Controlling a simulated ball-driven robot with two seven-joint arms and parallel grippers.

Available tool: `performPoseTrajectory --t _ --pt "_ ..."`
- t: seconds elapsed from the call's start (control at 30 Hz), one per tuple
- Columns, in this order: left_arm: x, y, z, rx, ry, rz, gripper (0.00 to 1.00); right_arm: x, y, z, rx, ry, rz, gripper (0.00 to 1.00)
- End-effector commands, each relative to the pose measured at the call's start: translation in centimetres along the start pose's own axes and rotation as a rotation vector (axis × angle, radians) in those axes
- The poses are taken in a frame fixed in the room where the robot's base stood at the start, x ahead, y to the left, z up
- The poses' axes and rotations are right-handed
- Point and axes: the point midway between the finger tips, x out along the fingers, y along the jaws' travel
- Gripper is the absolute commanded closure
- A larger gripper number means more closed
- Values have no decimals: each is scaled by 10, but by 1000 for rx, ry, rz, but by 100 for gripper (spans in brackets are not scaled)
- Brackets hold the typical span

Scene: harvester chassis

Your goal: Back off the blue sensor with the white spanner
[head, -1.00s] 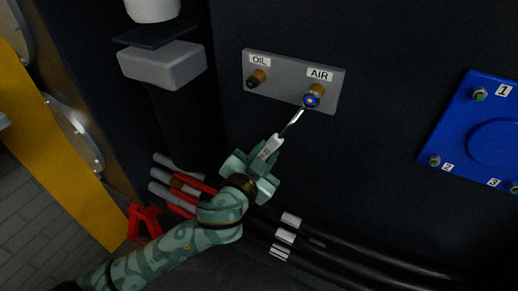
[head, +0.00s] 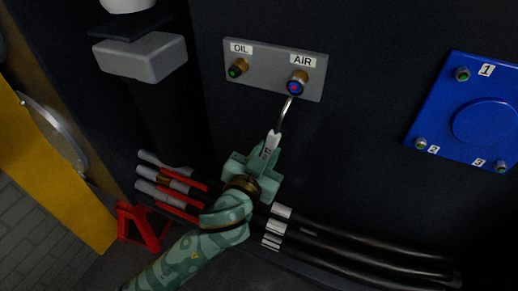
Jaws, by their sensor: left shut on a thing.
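The blue sensor (head: 295,87) sits in a brass fitting under the AIR label on a grey plate (head: 262,75). My left gripper (head: 262,162) is below the plate, shut on the white spanner (head: 272,143). The spanner points up, and its thin metal end reaches the underside of the blue sensor; I cannot tell whether it touches or engages it. A second sensor (head: 236,70) with a green face sits in a brass fitting under the OIL label. My right gripper is not in view.
A blue cover (head: 470,122) with numbered bolts is on the right of the dark panel. Black hoses (head: 350,245) run low to the right. A grey block (head: 140,58) juts out at upper left.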

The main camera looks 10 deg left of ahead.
Motion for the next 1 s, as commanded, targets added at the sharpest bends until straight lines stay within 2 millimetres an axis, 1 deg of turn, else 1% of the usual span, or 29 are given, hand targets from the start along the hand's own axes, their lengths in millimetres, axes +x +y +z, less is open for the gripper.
performPoseTrajectory --t 0.13,0.5,1.0 --pt "0 5 0 -38 1 3 100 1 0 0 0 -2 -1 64" --pt "0 7 0 -49 1 5 100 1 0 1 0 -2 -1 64" --pt "0 38 -5 -254 0 26 100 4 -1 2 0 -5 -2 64"
